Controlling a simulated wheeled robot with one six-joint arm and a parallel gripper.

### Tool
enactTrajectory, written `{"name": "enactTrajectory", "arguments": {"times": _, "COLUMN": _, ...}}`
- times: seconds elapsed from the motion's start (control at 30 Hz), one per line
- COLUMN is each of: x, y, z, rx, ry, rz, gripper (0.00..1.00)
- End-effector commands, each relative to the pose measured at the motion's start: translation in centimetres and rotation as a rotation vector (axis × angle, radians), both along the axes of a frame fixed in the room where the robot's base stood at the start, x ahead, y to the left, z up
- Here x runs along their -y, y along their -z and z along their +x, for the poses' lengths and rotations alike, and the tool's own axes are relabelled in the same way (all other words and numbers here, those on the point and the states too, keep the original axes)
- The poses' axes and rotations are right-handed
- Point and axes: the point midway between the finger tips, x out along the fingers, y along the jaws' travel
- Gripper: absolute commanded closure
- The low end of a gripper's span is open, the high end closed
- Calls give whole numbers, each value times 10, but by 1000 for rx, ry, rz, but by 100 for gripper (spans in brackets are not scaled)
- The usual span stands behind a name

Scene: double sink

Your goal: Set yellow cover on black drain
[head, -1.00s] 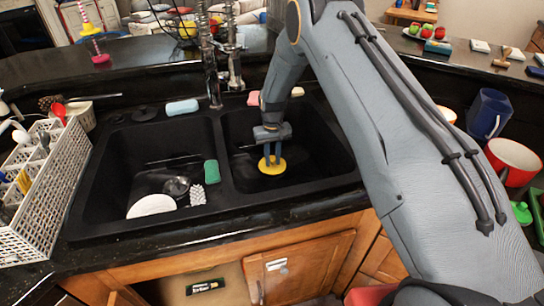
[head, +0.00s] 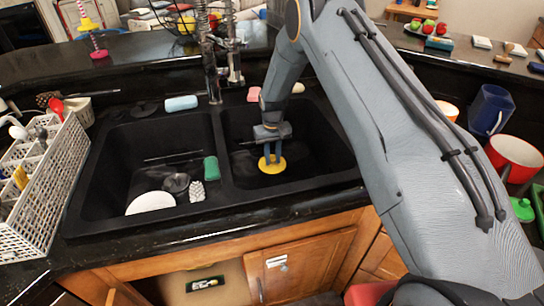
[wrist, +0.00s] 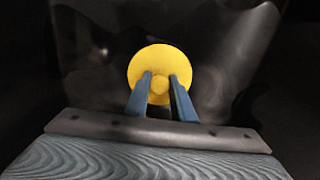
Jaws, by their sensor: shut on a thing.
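The yellow cover (head: 272,168) is a round disc with a small knob. It is low in the right basin of the black double sink (head: 225,207). My gripper (head: 272,157) reaches down from above and is shut on the cover's knob. In the wrist view the two blue-grey fingertips of my gripper (wrist: 161,84) close on the knob, and the yellow cover (wrist: 163,57) spreads out behind them. The black drain cannot be made out. I cannot tell whether the cover touches the basin floor.
The left basin holds a white plate (head: 151,203), a strainer (head: 176,183), a brush (head: 197,191) and a green sponge (head: 211,168). A faucet (head: 212,75) stands behind the divider. A white dish rack (head: 40,195) stands at the left. A red pot (head: 514,155) is at the right.

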Motion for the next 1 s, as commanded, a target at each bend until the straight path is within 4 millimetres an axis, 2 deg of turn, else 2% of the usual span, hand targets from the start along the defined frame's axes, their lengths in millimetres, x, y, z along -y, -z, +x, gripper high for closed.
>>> {"name": "enactTrajectory", "arguments": {"times": 0.03, "x": 0, "y": 0, "z": 0, "rx": 0, "ry": 0, "rz": 0, "gripper": 100}}
{"name": "enactTrajectory", "arguments": {"times": 0.07, "x": 0, "y": 0, "z": 0, "rx": 0, "ry": 0, "rz": 0, "gripper": 76}}
{"name": "enactTrajectory", "arguments": {"times": 0.2, "x": 0, "y": 0, "z": 0, "rx": 0, "ry": 0, "rz": 0, "gripper": 56}}
{"name": "enactTrajectory", "arguments": {"times": 0.57, "x": 0, "y": -5, "z": 1, "rx": 1, "ry": 0, "rz": 0, "gripper": 56}}
{"name": "enactTrajectory", "arguments": {"times": 1.0, "x": 0, "y": -64, "z": 1, "rx": 1, "ry": 0, "rz": 0, "gripper": 56}}
